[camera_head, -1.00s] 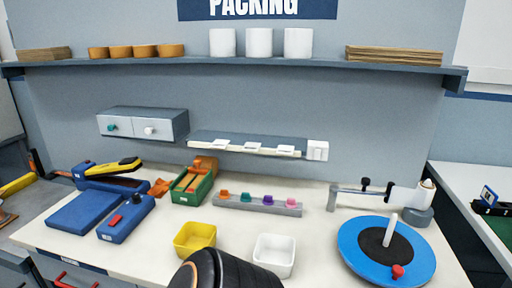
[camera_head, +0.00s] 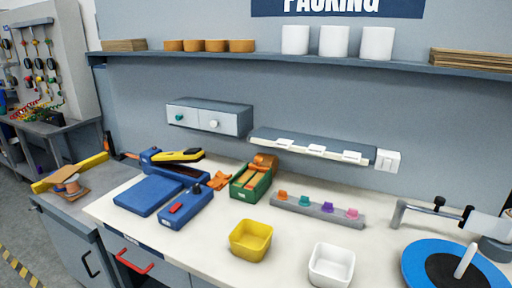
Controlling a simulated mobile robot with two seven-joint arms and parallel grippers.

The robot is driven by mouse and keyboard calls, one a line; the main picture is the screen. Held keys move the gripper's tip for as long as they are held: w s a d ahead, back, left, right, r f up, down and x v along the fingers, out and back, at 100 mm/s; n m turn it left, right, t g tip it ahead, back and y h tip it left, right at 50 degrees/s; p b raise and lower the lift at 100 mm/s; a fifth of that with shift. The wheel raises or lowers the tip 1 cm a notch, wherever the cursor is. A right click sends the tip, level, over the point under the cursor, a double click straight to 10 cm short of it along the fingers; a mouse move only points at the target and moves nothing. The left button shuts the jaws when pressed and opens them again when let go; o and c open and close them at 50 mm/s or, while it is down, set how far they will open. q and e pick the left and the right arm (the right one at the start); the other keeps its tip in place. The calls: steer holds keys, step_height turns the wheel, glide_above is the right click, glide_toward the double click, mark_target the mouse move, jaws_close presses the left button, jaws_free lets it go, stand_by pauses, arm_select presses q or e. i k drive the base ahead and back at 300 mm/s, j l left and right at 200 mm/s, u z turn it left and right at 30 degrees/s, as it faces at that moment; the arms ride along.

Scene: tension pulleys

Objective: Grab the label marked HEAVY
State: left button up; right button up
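No label with readable HEAVY lettering shows. Neither of my grippers is in view.
The white bench holds a blue sealer (camera_head: 148,195), a green tape dispenser (camera_head: 252,182), a grey rack (camera_head: 318,210) of coloured knobs, a yellow bin (camera_head: 250,240), a white bin (camera_head: 331,265) and a blue turntable (camera_head: 415,262).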

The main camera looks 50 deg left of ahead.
mark_target(313, 149)
steer(key=u, duration=1.5)
